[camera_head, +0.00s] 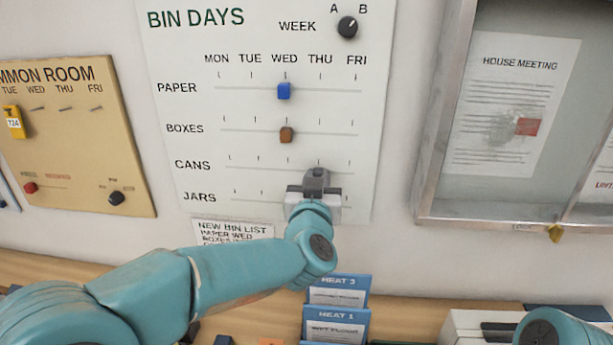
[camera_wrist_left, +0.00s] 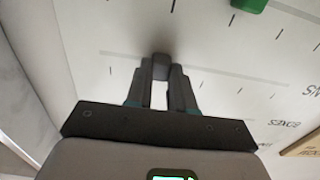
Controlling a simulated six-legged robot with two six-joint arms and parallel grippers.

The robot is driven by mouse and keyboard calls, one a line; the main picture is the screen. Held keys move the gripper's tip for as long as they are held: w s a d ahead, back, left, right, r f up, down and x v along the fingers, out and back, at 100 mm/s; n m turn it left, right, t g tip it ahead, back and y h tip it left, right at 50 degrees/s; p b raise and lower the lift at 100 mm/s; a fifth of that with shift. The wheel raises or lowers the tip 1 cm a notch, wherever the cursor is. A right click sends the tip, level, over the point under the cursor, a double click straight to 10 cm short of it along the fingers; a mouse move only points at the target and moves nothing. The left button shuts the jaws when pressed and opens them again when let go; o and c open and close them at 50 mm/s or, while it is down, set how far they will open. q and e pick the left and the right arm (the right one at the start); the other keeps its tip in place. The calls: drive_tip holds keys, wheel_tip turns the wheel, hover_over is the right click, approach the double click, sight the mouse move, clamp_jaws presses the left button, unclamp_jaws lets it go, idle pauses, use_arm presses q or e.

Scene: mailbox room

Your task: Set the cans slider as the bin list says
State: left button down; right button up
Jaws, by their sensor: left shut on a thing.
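The white BIN DAYS board (camera_head: 190,90) has rows for paper, boxes, cans and jars under MON to FRI. My left gripper (camera_head: 316,178) is shut on the grey cans slider (camera_wrist_left: 161,66), at about the THU mark of its row. The blue paper slider (camera_head: 284,91) and the brown boxes slider (camera_head: 286,135) stand at WED. A green slider (camera_wrist_left: 249,4) shows in the left wrist view; in the head view it is hidden. The bin list (camera_head: 225,229) below the board reads paper WED; its lower lines are covered by my left arm. My right gripper is out of view.
The week knob (camera_head: 348,27) is at the board's top right. A tan COMMON ROOM board (camera_head: 85,150) hangs to the left, and a framed glass notice case (camera_head: 433,150) to the right. Blue leaflets (camera_head: 337,325) stand on the wooden shelf below.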

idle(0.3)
use_arm(q)
drive_tip(key=c, duration=1)
unclamp_jaws()
drive_tip(key=shift+a, duration=0.1)
drive_tip(key=shift+o, duration=0.2)
drive_tip(key=s+b, duration=0.3)
drive_tip(key=s, duration=1.3)
drive_tip(key=shift+s+a+b, duration=0.15)
drive_tip(key=shift+a+b, duration=0.15)
drive_tip(key=shift+b, duration=0.1)
